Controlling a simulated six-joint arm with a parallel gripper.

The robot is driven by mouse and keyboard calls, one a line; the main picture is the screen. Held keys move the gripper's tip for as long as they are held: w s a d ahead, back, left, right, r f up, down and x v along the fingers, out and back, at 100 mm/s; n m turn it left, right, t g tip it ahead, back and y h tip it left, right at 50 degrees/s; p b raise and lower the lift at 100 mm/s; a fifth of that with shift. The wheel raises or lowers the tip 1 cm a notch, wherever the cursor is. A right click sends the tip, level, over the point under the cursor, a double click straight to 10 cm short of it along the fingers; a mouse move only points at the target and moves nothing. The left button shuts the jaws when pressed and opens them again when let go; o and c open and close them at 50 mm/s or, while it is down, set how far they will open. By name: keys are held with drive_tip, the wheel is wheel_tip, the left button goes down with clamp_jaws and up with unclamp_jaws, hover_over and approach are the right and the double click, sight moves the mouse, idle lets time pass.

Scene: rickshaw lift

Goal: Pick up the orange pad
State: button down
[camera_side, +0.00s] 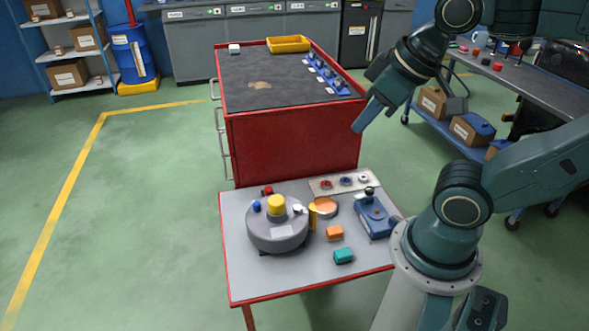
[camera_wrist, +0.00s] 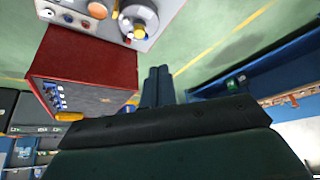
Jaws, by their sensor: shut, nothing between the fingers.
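Two orange things lie on the small grey table (camera_side: 240,283) in the side view. One is a small orange block (camera_side: 334,233) near a teal block (camera_side: 344,256). The other is a flat round orange disc (camera_side: 325,206) below the button panel. The disc also shows at the top of the wrist view (camera_wrist: 97,10); I cannot make out the orange block there. I cannot tell for sure which of the two is the pad. My gripper (camera_side: 358,128) is shut and empty, high above and behind the table, by the red cabinet's right side. Its fingers (camera_wrist: 158,72) lie together in the wrist view.
A grey round fixture (camera_side: 277,233) with a yellow top stands left of the disc. A blue device (camera_side: 375,219) with a black knob stands at the right. The button panel (camera_side: 342,183) lies at the back edge. A tall red cabinet (camera_side: 290,145) stands behind the table.

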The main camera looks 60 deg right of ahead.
drive_tip(key=c, duration=2.2)
unclamp_jaws()
drive_tip(key=c, duration=1)
unclamp_jaws()
drive_tip(key=shift+o, duration=0.2)
drive_tip(key=shift+w, duration=0.1)
drive_tip(key=w+d+f+m+g, duration=0.3)
drive_tip(key=w+d+f+m, duration=0.95)
drive_tip(key=f, duration=0.35)
drive_tip(key=s+d+f+m+y, duration=0.1)
drive_tip(key=s+d+f+m, duration=0.1)
drive_tip(key=f, duration=0.6)
drive_tip(key=s+d+f+m+y, duration=0.1)
drive_tip(key=s+d+f+m, duration=0.1)
drive_tip(key=d+f+m, duration=0.2)
drive_tip(key=s+d+f+m+y, duration=0.1)
drive_tip(key=s+d+f+m, duration=0.1)
drive_tip(key=f+m, duration=0.6)
wheel_tip(320, 180, down, 4)
drive_tip(key=shift+s+d+t, duration=0.3)
drive_tip(key=shift+s+d, duration=0.05)
drive_tip(key=shift+d, duration=0.5)
